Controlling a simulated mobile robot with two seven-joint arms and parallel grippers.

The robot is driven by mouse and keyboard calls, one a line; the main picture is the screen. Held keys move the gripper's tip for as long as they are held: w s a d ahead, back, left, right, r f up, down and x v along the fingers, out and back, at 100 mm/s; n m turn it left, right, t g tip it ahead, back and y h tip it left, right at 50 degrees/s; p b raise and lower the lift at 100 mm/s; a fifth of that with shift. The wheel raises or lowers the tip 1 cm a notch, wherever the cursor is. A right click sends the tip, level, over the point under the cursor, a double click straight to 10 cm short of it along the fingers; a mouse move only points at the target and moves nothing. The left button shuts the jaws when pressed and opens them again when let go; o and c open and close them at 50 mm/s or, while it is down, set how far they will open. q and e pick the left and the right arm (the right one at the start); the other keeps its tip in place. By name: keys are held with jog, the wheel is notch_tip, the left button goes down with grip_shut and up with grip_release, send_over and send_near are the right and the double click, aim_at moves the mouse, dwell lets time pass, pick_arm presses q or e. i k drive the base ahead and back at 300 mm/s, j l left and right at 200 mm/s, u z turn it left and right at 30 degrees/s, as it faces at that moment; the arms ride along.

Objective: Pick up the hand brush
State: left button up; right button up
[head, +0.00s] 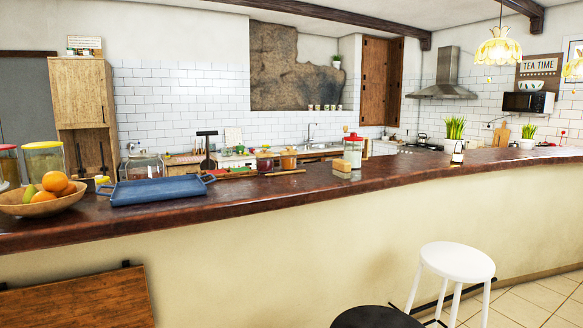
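I cannot make out a hand brush for certain in the head view. A thin item with a light wooden stick-like end (286,172) lies on the dark wooden counter (400,172), right of the blue tray (160,190); it is too small to identify. Neither of my grippers shows.
A wooden fruit bowl (38,203) with oranges stands at the counter's left. A white stool (457,262) and a dark stool (376,317) stand in front on the right. A wooden panel (80,300) is low at left. The counter's front middle is mostly clear.

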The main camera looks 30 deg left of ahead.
aim_at(341, 169)
jog(key=i+l+u, duration=0.55)
jog(key=u, duration=0.2)
jog(key=i+l+u, duration=0.1)
jog(key=l, duration=0.2)
jog(key=i+l+u, duration=0.1)
jog(key=l, duration=0.25)
jog(key=i+l+u, duration=0.1)
jog(key=i+l, duration=0.15)
jog(key=l, duration=0.25)
jog(key=i+l, duration=0.15)
jog(key=l, duration=0.25)
jog(key=i+l+u, duration=0.1)
jog(key=l, duration=0.3)
jog(key=i+l, duration=0.2)
jog(key=l, duration=0.2)
jog(key=i+l, duration=0.15)
jog(key=l, duration=0.3)
jog(key=i+l, duration=0.1)
jog(key=l, duration=0.3)
jog(key=i+l+u, duration=0.1)
jog(key=l, duration=0.3)
jog(key=i+l, duration=0.2)
jog(key=l, duration=0.25)
